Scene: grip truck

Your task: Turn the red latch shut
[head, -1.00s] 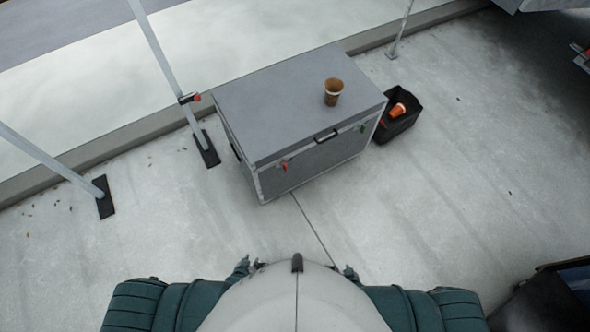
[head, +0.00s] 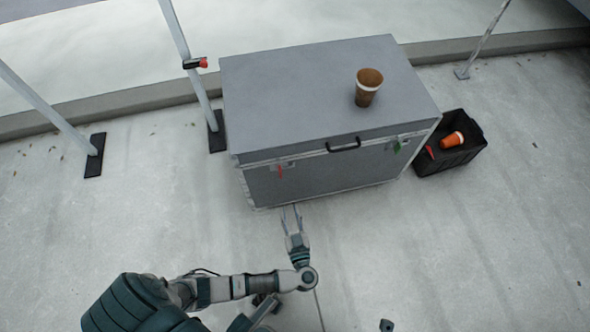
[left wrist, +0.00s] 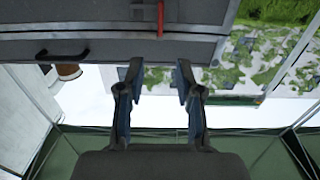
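The red latch (head: 280,171) is on the front of a grey case (head: 310,92), near its left end and just below the lid seam. In the head view its handle points down. It also shows in the left wrist view (left wrist: 160,17), at the top edge, partly cut off. My left gripper (head: 291,212) is in front of the case, low and slightly right of the latch, apart from it. Its two fingers are spread with nothing between them, as the left wrist view (left wrist: 157,75) also shows. My right gripper cannot be made out.
A brown cup (head: 368,88) stands on the lid. A black handle (head: 343,145) and a green latch (head: 397,147) are on the case front. A black crate (head: 468,160) holding an orange cup (head: 452,140) stands to the right. Poles stand at left. Floor in front is clear.

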